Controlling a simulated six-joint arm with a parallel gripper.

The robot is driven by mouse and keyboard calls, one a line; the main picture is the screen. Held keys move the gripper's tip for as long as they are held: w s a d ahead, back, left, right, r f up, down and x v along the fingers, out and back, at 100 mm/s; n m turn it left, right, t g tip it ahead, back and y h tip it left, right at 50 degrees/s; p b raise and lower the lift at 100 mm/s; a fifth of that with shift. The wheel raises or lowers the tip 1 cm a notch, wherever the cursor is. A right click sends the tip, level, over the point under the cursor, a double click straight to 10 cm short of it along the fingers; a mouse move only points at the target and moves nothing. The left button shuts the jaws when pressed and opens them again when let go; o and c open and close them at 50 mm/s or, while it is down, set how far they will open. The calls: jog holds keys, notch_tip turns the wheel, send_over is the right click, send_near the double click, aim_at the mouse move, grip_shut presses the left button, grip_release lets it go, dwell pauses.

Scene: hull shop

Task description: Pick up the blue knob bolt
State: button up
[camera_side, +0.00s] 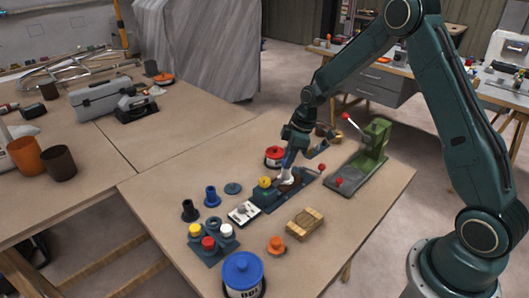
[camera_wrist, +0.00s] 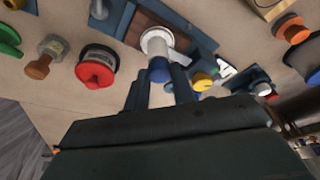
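A blue-ended white piece (camera_wrist: 159,70) shows at the fingertips in the wrist view. It has a white round flange behind the blue end, over a dark base with a brown inset (camera_wrist: 140,25). My gripper (camera_wrist: 161,88) points at it, with one finger on each side of the blue end; whether they touch it I cannot tell. In the side view my gripper (camera_side: 290,163) is low over the same base, and the white part (camera_side: 287,178) shows below it. A small rack (camera_side: 211,255) at the left holds yellow, red, white and blue tops.
A green lever press (camera_side: 372,150) stands right of my gripper, and a red-topped pot (camera_side: 274,153) stands close behind it. A wooden block (camera_side: 304,222), an orange knob (camera_side: 276,246) and a large blue-lidded can (camera_side: 243,272) are nearer the front. The table's front right is clear.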

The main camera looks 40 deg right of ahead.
jog(key=shift+r, duration=0.1)
notch_tip(320, 180, up, 20)
dwell(1.0)
jog(key=shift+a, duration=0.1)
dwell(0.4)
